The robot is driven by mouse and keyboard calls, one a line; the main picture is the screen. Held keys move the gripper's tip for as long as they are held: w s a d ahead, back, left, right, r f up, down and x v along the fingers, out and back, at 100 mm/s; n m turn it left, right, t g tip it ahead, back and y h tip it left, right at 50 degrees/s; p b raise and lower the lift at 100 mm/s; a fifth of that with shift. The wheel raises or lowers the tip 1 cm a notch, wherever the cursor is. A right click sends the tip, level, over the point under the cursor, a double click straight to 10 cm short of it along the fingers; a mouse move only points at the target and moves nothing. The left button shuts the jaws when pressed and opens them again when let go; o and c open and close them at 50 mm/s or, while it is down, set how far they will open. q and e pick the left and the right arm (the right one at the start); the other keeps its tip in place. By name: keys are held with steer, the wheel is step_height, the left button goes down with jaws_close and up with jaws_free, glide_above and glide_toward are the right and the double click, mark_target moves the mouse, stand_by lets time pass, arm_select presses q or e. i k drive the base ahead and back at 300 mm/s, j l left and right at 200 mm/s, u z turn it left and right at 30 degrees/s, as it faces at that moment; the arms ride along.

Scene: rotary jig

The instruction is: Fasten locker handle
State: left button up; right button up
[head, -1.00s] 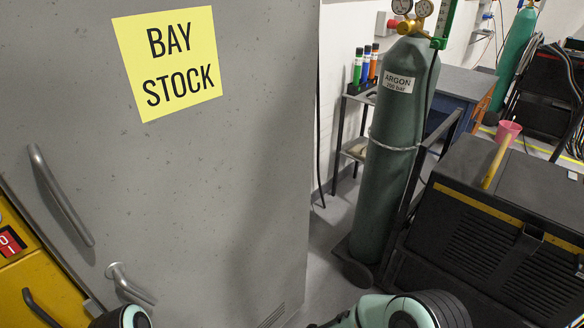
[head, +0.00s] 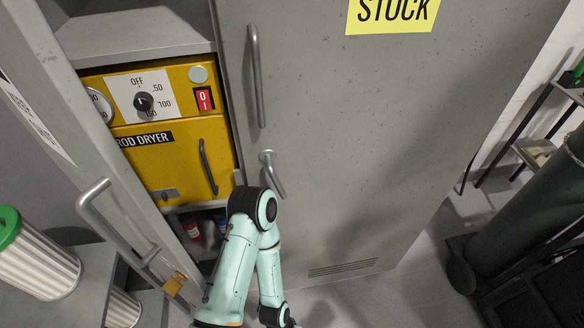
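The grey locker's right door (head: 350,140) is shut and carries a yellow STOCK sign (head: 392,12). A long vertical pull bar (head: 257,75) is near its left edge. Below the bar is a small lever handle (head: 274,177), slanting down to the right from its pivot. The locker's left door (head: 48,85) stands open and has a bent grey handle (head: 100,215) and a brass-coloured piece (head: 175,283) near its lower edge. One of my teal arms bends just below the lever, its links running down. Neither gripper's fingers show.
A yellow rod dryer (head: 185,160) sits inside the open left half, below a grey shelf (head: 135,35). A green-topped cylindrical canister (head: 38,265) is at lower left. A green gas cylinder (head: 530,215) stands at right. Floor (head: 400,290) is clear before the right door.

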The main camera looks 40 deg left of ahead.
mark_target(272, 174)
steer(key=k+l+u, duration=0.25)
steer(key=l+u, duration=0.25)
steer(key=i+j+u, duration=0.15)
steer(key=u, duration=0.7)
